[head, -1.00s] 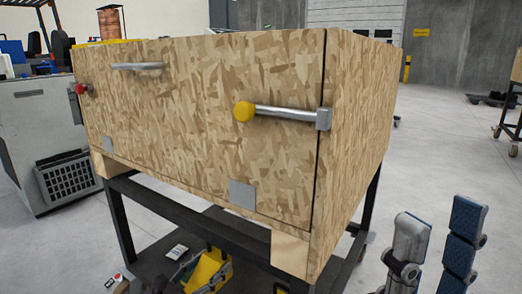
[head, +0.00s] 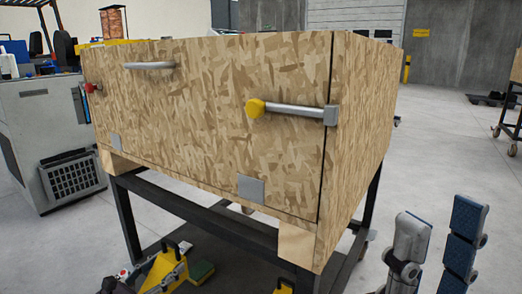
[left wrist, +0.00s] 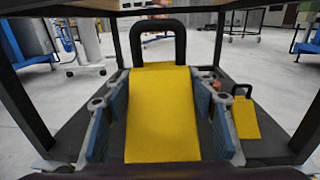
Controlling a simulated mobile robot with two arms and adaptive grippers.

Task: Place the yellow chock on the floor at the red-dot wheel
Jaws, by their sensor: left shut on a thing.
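A yellow chock (head: 158,270) with a black handle is low at the left in the head view. It fills the middle of the left wrist view (left wrist: 160,110). My left gripper (left wrist: 158,88) is shut on it, blue pads on both sides; in the head view this gripper (head: 172,276) is partly cut off. I cannot tell whether the chock touches the shelf. My right gripper (head: 437,235) is at the lower right, fingers apart and empty. One cart wheel (head: 361,252) shows behind the right legs; I make out no red dot.
The wooden cabinet (head: 220,130) stands on a black-legged frame (head: 128,220) with a dark low shelf. A second yellow chock (left wrist: 244,118) sits on that shelf. Floor (head: 440,150) to the right is clear.

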